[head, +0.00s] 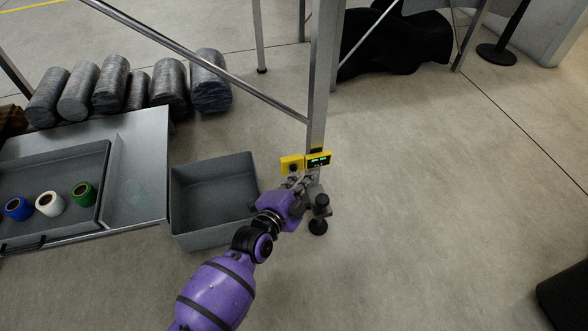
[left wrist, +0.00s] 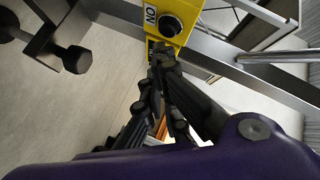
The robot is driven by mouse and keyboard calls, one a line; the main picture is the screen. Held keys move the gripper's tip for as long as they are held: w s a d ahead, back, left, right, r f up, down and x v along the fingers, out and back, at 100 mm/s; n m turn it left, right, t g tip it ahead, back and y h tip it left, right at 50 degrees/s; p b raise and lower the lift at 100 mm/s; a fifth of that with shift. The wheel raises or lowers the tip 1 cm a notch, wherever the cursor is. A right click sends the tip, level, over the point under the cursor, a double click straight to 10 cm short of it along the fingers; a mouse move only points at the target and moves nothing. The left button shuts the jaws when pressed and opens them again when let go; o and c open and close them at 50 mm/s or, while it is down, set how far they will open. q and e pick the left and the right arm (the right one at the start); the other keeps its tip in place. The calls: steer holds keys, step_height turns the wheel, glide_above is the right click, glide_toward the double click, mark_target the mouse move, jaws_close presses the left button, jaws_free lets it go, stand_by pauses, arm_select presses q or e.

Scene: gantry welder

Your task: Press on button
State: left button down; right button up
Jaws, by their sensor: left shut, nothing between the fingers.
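A small yellow button box (head: 291,164) is fixed on the metal post, with a dark round button on it. In the left wrist view the box (left wrist: 184,10) carries an ON label (left wrist: 151,17) and a round black button (left wrist: 171,26). A second yellow box with a lit green display (head: 318,160) sits just to its right. My left gripper (head: 297,181) is shut and empty, just below the button box. In the left wrist view its fingertips (left wrist: 163,54) overlap the box's lower edge, below the button; whether they touch is unclear. My right gripper is not in view.
The metal post (head: 324,80) stands behind the boxes, with a dark knobbed foot (head: 320,205) below. An empty grey bin (head: 190,240) and a metal table (head: 140,165) with a tray of coloured spools are left. The floor to the right is mostly clear.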

arm_select(q)
steer(key=shift+w, duration=0.15)
steer(key=shift+w+a, duration=0.15)
steer(key=shift+w, duration=0.1)
steer(key=shift+w+a, duration=0.15)
steer(key=shift+w, duration=0.35)
stand_by(0.9)
stand_by(0.4)
steer(key=shift+s+d+p, duration=0.3)
steer(key=shift+s+p, duration=0.25)
steer(key=shift+s, duration=0.4)
steer(key=s+p, duration=0.1)
steer(key=s+d+p, duration=0.1)
steer(key=s, duration=0.1)
steer(key=s+p, duration=0.1)
steer(key=shift+s+d, duration=0.25)
steer(key=shift+s, duration=0.1)
